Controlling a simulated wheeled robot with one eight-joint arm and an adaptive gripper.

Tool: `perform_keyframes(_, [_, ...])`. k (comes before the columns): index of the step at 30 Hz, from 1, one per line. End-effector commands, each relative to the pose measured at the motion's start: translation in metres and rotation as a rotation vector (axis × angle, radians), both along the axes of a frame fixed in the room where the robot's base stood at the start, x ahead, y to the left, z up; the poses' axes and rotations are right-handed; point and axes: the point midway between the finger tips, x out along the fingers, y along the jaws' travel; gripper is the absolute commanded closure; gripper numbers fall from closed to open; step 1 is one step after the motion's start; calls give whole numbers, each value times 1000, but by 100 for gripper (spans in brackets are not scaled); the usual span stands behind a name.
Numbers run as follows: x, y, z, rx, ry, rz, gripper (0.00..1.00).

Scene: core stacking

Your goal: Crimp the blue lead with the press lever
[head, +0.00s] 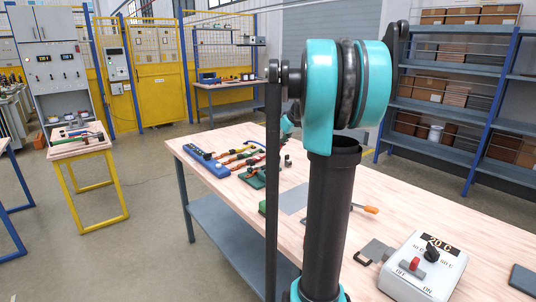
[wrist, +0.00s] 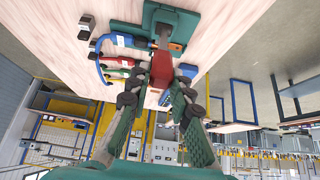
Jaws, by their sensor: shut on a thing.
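In the wrist view, the press has a green base (wrist: 185,22) and a grey lever (wrist: 163,38) ending in a red handle (wrist: 161,70). My gripper (wrist: 162,82) is shut on the red handle, with a finger on each side. The blue lead (wrist: 104,42) curves beside the press, and one end runs towards its jaw area. Whether that end sits inside the jaws is too small to tell.
Other coloured leads (head: 240,155) and a blue rack (head: 205,161) lie at the workbench's far left. A grey mat (head: 293,199), an orange-handled tool (head: 366,208) and a switch box (head: 425,266) lie nearer.

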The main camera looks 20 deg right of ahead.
Motion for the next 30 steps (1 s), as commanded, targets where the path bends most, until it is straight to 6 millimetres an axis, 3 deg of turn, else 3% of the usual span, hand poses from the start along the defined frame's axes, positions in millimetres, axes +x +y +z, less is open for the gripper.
perform_keyframes(14, [-4, -2, -2, 1, 0, -2, 100])
perform_keyframes(30, [-31, -13, -20, -1, 1, -3, 100])
